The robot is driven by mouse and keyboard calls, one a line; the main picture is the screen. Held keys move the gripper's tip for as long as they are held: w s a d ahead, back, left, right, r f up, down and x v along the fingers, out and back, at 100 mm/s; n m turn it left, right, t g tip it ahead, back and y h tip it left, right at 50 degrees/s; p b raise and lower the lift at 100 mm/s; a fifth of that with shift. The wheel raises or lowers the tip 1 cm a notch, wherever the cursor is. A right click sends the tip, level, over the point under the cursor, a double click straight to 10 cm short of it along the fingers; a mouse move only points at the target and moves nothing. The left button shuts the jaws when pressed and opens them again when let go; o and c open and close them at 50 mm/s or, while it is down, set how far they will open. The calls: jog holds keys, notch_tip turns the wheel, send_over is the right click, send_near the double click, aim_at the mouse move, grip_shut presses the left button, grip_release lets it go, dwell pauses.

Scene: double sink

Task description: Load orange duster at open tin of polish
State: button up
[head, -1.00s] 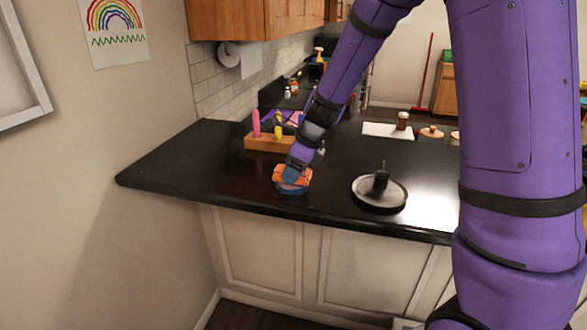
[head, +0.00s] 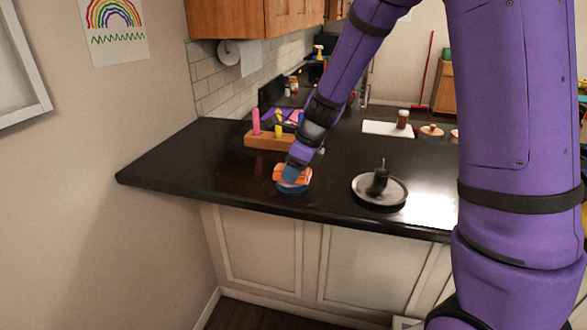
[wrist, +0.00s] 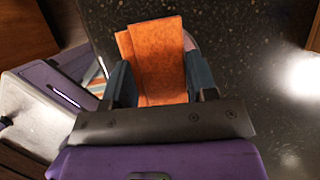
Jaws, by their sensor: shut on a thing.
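The orange duster (wrist: 160,62) is a folded cloth between the two fingers of my gripper (wrist: 155,80) in the wrist view. My gripper is shut on it. In the head view the duster (head: 290,173) sits at the tip of my gripper (head: 294,174), low over a round blue tin (head: 290,188) on the dark counter. The duster hides most of the tin's top, so I cannot tell whether it touches the polish. In the wrist view a small part of a pale, striped round shape shows behind the duster.
A wooden block (head: 268,141) with pink and yellow items stands behind the tin. A grey round plate (head: 366,190) with a black knobbed piece lies to the right. The counter (head: 180,165) is clear on the left; its front edge is close.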

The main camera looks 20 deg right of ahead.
jog(key=shift+f, duration=0.1)
jog(key=shift+r, duration=3.55)
